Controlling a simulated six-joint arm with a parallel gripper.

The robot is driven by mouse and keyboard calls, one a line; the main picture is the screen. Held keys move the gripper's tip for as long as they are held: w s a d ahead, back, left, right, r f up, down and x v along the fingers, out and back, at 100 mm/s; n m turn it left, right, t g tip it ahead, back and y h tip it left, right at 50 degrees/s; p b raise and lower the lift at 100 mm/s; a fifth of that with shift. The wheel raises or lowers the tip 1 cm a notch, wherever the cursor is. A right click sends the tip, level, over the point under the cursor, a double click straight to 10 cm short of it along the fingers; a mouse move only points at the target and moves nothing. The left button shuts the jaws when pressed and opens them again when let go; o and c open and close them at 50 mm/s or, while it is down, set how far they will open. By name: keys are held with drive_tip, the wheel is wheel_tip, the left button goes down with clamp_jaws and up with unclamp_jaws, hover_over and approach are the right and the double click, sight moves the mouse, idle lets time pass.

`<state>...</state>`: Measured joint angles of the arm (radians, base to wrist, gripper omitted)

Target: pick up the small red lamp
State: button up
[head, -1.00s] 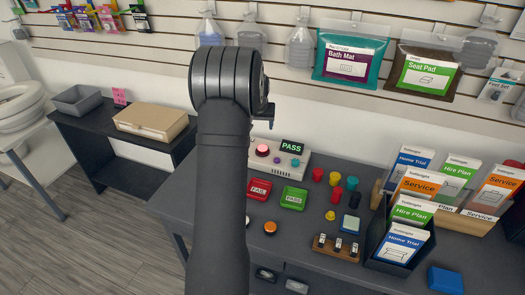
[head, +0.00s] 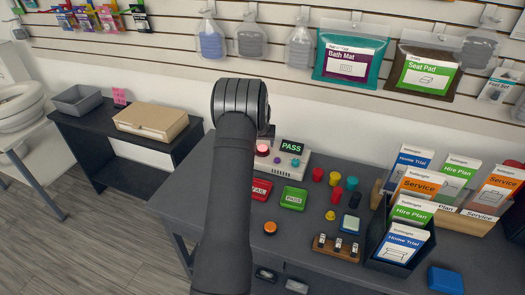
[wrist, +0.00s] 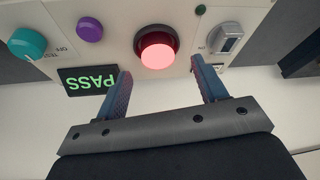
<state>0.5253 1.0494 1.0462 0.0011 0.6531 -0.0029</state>
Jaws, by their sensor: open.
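The small red lamp (wrist: 157,52) is a glowing pinkish-red dome in a dark red collar, set in the pale control box (wrist: 115,22). In the head view, the lamp (head: 262,149) shows at the box's left side, close to my arm. My gripper (wrist: 160,67) is open and empty. In the wrist view its two blue-grey fingers stand to either side of the lamp's dome, with a gap on both sides. I cannot tell whether the fingertips reach down to the dome's height. In the head view my arm hides most of the gripper.
The box also bears a teal knob (wrist: 27,43), a purple button (wrist: 89,28), a grey switch (wrist: 225,39) and a green PASS display (wrist: 90,82). Red FAIL (head: 260,189) and green PASS (head: 293,198) trays lie in front. Several coloured knobs stand to the right.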

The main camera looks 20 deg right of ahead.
drive_tip(key=shift+x, duration=1.75)
drive_tip(key=shift+d, duration=0.1)
drive_tip(key=c, duration=1.2)
drive_tip(key=shift+o, duration=0.2)
drive_tip(key=shift+r, duration=0.1)
